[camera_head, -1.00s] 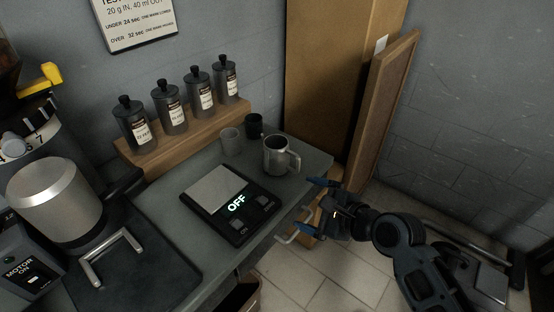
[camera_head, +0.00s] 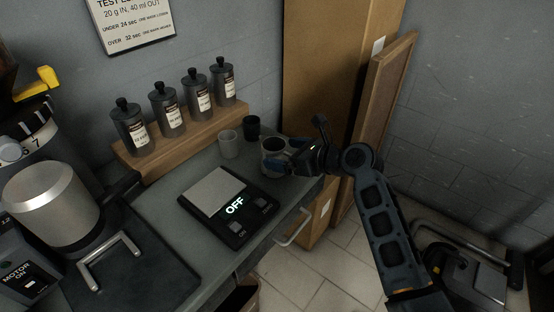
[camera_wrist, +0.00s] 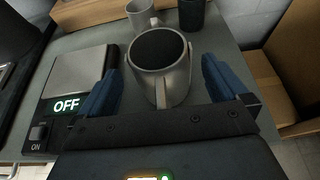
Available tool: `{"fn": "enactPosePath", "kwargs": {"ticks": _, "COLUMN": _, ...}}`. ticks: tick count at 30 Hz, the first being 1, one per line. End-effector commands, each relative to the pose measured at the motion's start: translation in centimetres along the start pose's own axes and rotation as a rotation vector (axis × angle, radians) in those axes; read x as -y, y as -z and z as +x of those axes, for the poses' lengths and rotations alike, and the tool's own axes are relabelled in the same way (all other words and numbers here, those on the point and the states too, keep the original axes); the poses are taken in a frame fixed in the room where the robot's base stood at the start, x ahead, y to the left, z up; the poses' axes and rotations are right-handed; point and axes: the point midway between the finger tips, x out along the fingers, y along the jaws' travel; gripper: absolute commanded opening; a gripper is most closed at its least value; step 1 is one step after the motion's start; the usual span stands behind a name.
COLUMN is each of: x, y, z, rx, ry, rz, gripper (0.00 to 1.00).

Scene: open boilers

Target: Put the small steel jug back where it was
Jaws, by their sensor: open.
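The small steel jug (camera_head: 270,149) stands upright at the right end of the grey counter, behind the black scale. The wrist view shows the jug (camera_wrist: 160,58) from above, with a dark inside and its handle facing me. My gripper (camera_head: 284,164) is at the jug from its right, partly hiding it in the head view. In the wrist view my gripper (camera_wrist: 160,68) has its blue fingers apart, one on each side of the jug and handle, with gaps showing. It holds nothing.
A black scale (camera_head: 235,206) reading OFF lies just left of the jug. A grey cup (camera_head: 229,144) and a black cup (camera_head: 252,127) stand behind it. Several dark bottles line a wooden shelf (camera_head: 190,133). Brown boards (camera_head: 320,75) lean at the wall on the right.

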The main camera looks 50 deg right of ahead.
Motion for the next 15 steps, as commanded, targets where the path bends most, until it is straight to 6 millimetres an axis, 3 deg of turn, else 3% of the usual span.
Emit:
{"fn": "enactPosePath", "kwargs": {"ticks": 4, "x": 0.0, "y": 0.1, "z": 1.5, "rx": -0.001, "ry": 0.0, "rz": 0.001, "gripper": 1.0}}
{"fn": "enactPosePath", "kwargs": {"ticks": 12, "x": 0.0, "y": 0.1, "z": 1.7, "rx": -0.001, "ry": 0.002, "rz": 0.0, "gripper": 1.0}}
{"fn": "enactPosePath", "kwargs": {"ticks": 15, "x": 0.0, "y": 0.1, "z": 1.7, "rx": -0.001, "ry": 0.002, "rz": 0.0, "gripper": 0.9}}
